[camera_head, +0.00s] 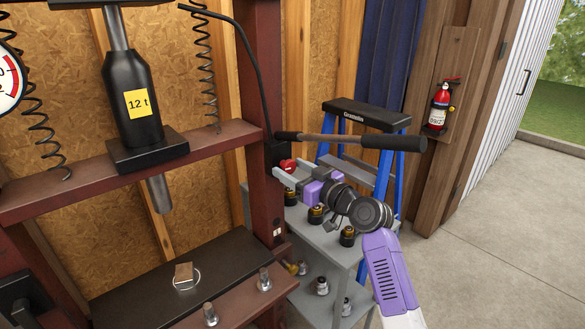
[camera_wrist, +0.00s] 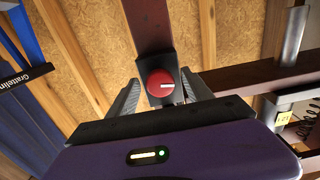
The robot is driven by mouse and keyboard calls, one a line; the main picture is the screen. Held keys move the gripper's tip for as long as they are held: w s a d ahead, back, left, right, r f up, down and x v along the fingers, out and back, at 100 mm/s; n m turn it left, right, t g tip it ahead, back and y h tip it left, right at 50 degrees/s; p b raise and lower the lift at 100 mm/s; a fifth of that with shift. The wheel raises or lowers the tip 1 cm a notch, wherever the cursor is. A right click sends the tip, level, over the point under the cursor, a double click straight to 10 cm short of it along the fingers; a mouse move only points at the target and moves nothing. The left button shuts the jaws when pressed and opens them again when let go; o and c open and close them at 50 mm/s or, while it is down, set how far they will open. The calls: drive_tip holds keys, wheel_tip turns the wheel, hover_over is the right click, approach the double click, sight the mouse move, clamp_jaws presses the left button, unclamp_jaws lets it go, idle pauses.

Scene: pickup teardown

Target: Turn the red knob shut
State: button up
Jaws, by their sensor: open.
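The red knob (camera_head: 287,165) sits on a dark block on the side of the press's red-brown upright, just below the pump handle's inner end. In the wrist view the knob (camera_wrist: 160,83) is a round red disc with a pale slanted mark on its face. My gripper (camera_head: 281,180) is beside the upright, close to the knob. In the wrist view my gripper (camera_wrist: 162,92) is open, with one grey finger to the left and one to the right of the knob. I cannot tell whether either finger touches it.
The pump handle (camera_head: 335,139) reaches out above my arm. A grey shelf cart (camera_head: 330,244) with several dark sockets stands under my arm. A blue stepladder (camera_head: 386,165) stands behind it. A fire extinguisher (camera_head: 439,108) hangs at the right. Concrete floor is clear at the right.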

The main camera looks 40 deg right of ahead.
drive_tip(key=shift+c, duration=0.5)
clamp_jaws()
